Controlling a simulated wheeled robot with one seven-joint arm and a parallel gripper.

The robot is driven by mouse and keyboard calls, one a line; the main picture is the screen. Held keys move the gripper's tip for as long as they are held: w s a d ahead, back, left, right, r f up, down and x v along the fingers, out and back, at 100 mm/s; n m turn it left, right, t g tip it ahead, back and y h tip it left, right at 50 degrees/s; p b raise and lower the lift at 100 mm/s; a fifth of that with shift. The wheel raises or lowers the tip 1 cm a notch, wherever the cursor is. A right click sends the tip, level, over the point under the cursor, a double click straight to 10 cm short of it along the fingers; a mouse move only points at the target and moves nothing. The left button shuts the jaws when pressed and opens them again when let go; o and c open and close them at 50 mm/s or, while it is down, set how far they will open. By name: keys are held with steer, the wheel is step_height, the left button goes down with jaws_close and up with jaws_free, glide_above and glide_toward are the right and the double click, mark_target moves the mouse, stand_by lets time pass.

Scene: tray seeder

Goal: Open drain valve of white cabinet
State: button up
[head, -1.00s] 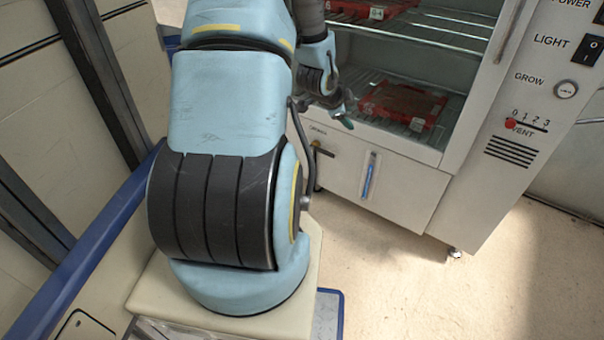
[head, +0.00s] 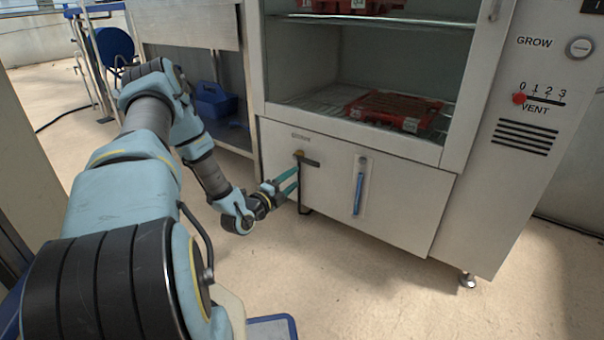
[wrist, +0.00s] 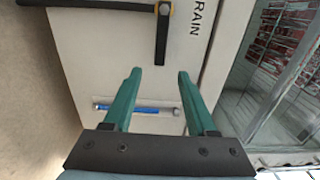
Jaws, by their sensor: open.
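The white cabinet (head: 400,205) stands ahead with its lower panel facing me. The drain valve (head: 299,154) is at the panel's upper left, with a yellowish body and a black lever lying roughly horizontal, pointing right. A dark pipe runs down from it. In the wrist view the black lever (wrist: 162,38) points down the picture beside the letters "RAIN". My gripper (head: 296,180) is open, its two teal fingers just below the valve in the head view. In the wrist view the lever's end lies just beyond the gap between the fingertips (wrist: 160,74); I see no contact.
A blue sight tube (head: 358,193) is on the panel right of the valve. Red trays (head: 395,109) sit on the shelves above. A metal bench (head: 190,60) with a blue bin (head: 213,100) stands left. The floor before the cabinet is clear.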

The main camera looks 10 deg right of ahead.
mark_target(313, 164)
steer(key=b+x, duration=0.2)
steer(key=x, duration=0.6)
steer(key=shift+w+d+b, duration=0.15)
steer(key=shift+w+b, duration=0.05)
steer(key=shift+b, duration=0.15)
steer(key=shift+w+d, duration=0.4)
steer(key=shift+d, duration=0.05)
jaws_close()
stand_by(0.6)
